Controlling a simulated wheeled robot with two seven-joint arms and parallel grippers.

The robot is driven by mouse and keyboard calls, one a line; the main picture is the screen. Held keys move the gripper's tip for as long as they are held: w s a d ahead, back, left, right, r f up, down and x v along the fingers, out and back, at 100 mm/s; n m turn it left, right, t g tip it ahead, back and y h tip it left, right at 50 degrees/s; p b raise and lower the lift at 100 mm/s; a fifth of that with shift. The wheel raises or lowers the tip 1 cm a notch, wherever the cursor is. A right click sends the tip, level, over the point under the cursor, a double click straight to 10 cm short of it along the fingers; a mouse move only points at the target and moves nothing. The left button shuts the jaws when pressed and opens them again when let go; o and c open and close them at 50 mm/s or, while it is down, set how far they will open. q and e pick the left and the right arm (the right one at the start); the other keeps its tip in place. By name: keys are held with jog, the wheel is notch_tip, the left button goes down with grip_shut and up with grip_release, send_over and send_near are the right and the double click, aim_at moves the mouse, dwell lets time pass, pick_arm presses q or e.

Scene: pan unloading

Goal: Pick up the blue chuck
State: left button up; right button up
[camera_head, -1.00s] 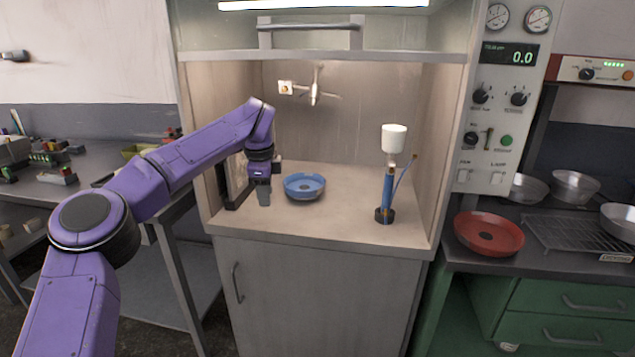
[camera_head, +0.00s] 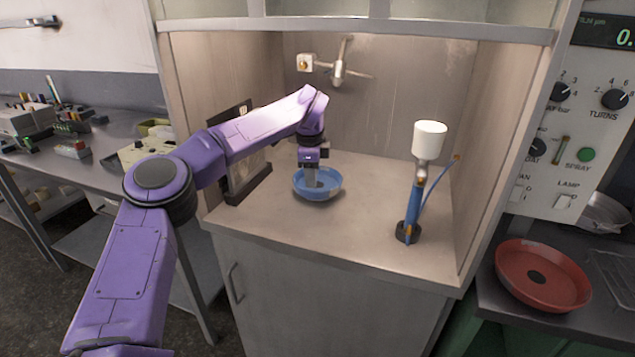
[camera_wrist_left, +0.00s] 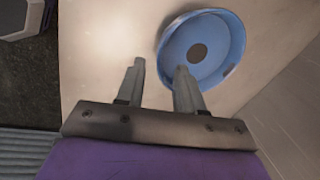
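The blue chuck (camera_head: 329,189) is a shallow round blue dish with a dark centre, standing on the floor of the booth. It also shows in the left wrist view (camera_wrist_left: 227,42), ahead and to the right of the fingers. My right gripper is in neither view.
A spray gun with a white cup (camera_head: 430,142) stands in the booth to the right. A dark upright bracket (camera_head: 243,172) stands at the left wall. A red dish (camera_head: 542,275) lies on the right bench. The booth floor in front of the chuck is clear.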

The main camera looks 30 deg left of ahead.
aim_at(316, 190)
pick_arm(q)
jog(key=x, duration=0.2)
jog(key=p+x, duration=0.1)
jog(key=x, duration=0.1)
jog(key=d+p+x, duration=0.1)
jog(key=x, duration=0.1)
jog(key=shift+w+r, duration=0.1)
jog(key=shift+w, duration=0.3)
jog(key=shift+a+f, duration=0.15)
jog(key=shift+f, duration=0.05)
jog(key=shift+s, duration=0.2)
jog(key=shift+w, duration=0.1)
grip_shut()
